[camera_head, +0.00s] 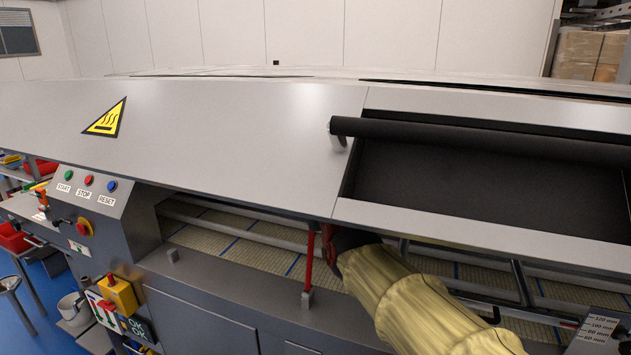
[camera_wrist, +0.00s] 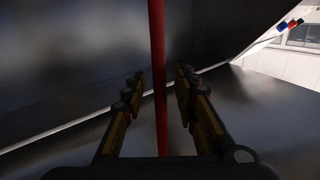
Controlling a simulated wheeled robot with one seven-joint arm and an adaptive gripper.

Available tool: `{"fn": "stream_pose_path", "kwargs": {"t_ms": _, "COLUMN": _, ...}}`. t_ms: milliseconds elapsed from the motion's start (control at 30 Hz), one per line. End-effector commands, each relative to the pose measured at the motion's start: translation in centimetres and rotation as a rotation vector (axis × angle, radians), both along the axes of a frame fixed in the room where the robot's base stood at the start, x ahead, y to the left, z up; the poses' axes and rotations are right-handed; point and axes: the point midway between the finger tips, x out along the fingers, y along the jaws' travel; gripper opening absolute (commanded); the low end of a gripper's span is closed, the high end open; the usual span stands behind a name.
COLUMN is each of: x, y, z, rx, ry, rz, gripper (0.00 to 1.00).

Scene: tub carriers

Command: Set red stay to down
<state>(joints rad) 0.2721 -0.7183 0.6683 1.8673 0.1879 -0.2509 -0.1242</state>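The red stay (camera_head: 308,265) is a thin red rod. In the head view it stands nearly upright, from a small grey block on the machine's front ledge to the lower edge of the raised lid (camera_head: 230,130). In the wrist view the red stay (camera_wrist: 157,40) runs upright between the fingers of my gripper (camera_wrist: 161,75). The fingers are apart, one on each side of the rod, with gaps visible; I see no clear contact. In the head view my gripper is mostly hidden at the end of my yellow-sleeved arm, just right of the stay, under the lid edge.
The lid has a dark bar handle (camera_head: 480,142) and a heat warning sign (camera_head: 106,118). A woven conveyor (camera_head: 240,242) lies below the lid. A control panel (camera_head: 88,188) with buttons is at left. A height scale (camera_head: 598,328) is at lower right.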

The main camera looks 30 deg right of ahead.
Motion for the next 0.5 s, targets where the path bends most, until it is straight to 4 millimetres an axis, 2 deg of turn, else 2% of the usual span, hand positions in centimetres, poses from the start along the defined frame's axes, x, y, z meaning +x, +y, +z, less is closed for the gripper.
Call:
{"fn": "stream_pose_path", "kwargs": {"t_ms": 100, "x": -0.02, "y": 0.01, "z": 0.00, "rx": 0.000, "ry": 0.000, "rz": 0.000, "gripper": 0.29}}
{"fn": "stream_pose_path", "kwargs": {"t_ms": 500, "x": -0.04, "y": 0.01, "z": -0.01, "rx": 0.000, "ry": 0.001, "rz": 0.000, "gripper": 0.06}}
